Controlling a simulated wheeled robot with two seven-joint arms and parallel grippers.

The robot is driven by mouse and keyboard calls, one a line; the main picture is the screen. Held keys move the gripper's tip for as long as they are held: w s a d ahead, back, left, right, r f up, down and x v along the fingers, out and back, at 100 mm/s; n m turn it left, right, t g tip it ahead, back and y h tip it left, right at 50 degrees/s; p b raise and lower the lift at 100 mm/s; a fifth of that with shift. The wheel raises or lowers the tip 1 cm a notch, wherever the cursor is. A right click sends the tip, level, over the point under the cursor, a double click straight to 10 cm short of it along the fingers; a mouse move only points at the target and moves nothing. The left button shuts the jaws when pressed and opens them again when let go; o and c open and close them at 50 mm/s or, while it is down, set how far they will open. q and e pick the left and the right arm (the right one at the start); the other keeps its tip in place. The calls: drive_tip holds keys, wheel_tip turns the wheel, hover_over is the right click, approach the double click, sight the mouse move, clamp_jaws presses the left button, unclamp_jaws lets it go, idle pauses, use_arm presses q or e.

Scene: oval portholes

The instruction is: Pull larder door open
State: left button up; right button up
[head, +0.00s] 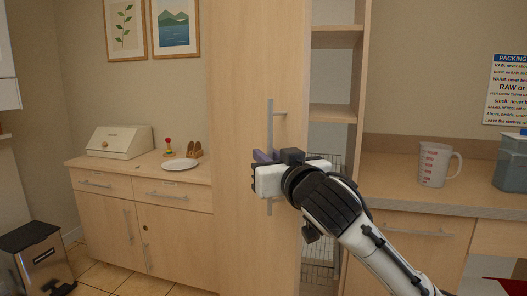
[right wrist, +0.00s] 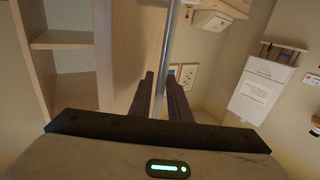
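The larder door (head: 240,150) is a tall pale wood panel in the middle of the head view. It stands ajar, with the larder's shelves (head: 333,112) showing to its right. Its handle (head: 270,115) is a vertical grey metal bar near the door's right edge. My right gripper (head: 262,157) is at the lower part of this bar. In the right wrist view the bar (right wrist: 168,45) runs between the two dark fingers (right wrist: 163,92), which appear closed against it from both sides. My left gripper is not in view.
A low cabinet (head: 150,225) with a bread box (head: 118,142), plate (head: 180,164) and small toys stands left of the door. A bin (head: 38,262) is at far left. A counter (head: 400,190) with a measuring jug (head: 434,165) is at right. A wire basket (head: 320,250) is low inside the larder.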

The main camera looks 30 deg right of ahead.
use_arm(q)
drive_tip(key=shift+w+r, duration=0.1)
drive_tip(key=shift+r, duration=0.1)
use_arm(e)
drive_tip(key=shift+x, duration=1.25)
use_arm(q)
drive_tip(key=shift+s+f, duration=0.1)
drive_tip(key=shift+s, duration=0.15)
use_arm(e)
clamp_jaws()
